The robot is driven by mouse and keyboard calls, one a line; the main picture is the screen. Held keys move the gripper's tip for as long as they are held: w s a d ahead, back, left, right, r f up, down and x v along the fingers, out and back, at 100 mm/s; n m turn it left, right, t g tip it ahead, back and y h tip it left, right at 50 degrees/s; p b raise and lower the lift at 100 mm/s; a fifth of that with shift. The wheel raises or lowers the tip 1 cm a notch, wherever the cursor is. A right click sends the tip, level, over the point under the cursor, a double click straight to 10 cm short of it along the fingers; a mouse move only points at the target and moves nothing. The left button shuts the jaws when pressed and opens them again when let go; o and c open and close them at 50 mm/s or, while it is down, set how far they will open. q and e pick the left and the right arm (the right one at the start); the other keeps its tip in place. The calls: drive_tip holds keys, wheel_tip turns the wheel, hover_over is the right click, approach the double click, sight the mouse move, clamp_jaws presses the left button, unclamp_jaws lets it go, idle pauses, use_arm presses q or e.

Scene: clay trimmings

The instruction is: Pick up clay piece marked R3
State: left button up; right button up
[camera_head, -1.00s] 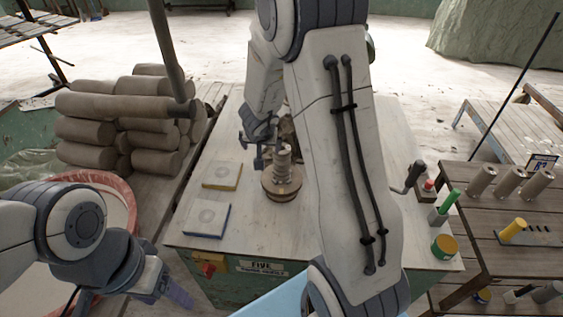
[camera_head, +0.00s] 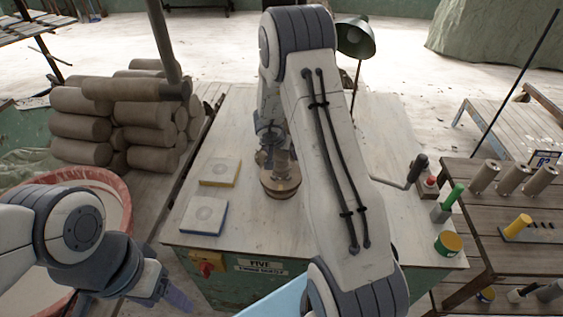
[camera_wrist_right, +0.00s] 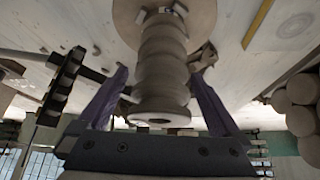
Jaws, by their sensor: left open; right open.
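A ribbed grey clay piece (camera_head: 282,162) stands upright on a round brown base (camera_head: 282,184) on the pale worktable. No R3 mark is readable on it. My right gripper (camera_wrist_right: 160,80) is open, with its purple fingers on either side of the ribbed piece (camera_wrist_right: 163,58) in the right wrist view. Whether a finger touches it I cannot tell. In the head view the right gripper (camera_head: 271,150) partly covers the piece. My left gripper (camera_head: 172,292) is away from it at the lower left; its fingers point down to the right.
Yellow-edged (camera_head: 220,172) and blue-edged (camera_head: 204,215) tiles lie left of the base. A crank handle (camera_head: 418,168) and a yellow-green tin (camera_head: 448,243) are at the table's right. A green lamp (camera_head: 355,38) stands behind my right arm. Clay rolls (camera_head: 120,120) are stacked left.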

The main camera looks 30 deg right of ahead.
drive_tip(key=shift+x, duration=1.1)
clamp_jaws()
drive_tip(key=shift+r, duration=0.1)
